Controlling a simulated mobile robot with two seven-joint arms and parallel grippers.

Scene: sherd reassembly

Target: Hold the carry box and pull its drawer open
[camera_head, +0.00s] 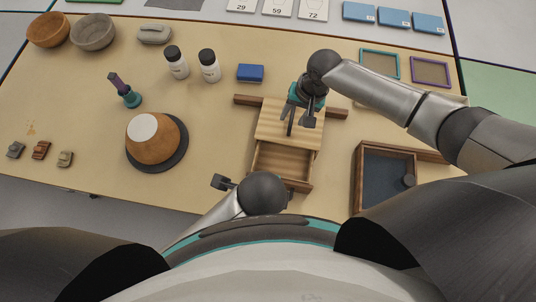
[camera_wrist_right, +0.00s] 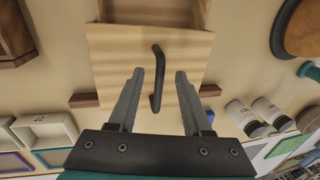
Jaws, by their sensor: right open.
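The carry box (camera_head: 272,122) is pale wood and sits at the middle of the table. Its drawer (camera_head: 283,161) sticks out on the near side, with its empty inside showing; the drawer also shows at the top of the right wrist view (camera_wrist_right: 150,14). A dark bar handle (camera_wrist_right: 158,78) stands on the box's top. My right gripper (camera_head: 297,128) is above the box, open, with its fingers (camera_wrist_right: 160,76) on either side of the handle. My left arm's wrist is at the drawer's near end; its gripper is mostly hidden behind the wrist, so its jaws cannot be read.
A brown wooden strip (camera_head: 337,113) shows on both sides of the box's far end. A dark-lined tray (camera_head: 374,185) stands at right, a bowl on a dark disc (camera_head: 158,142) at left. Two white bottles (camera_head: 209,68) and a blue block (camera_head: 250,73) stand behind. Table between bowl and box is clear.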

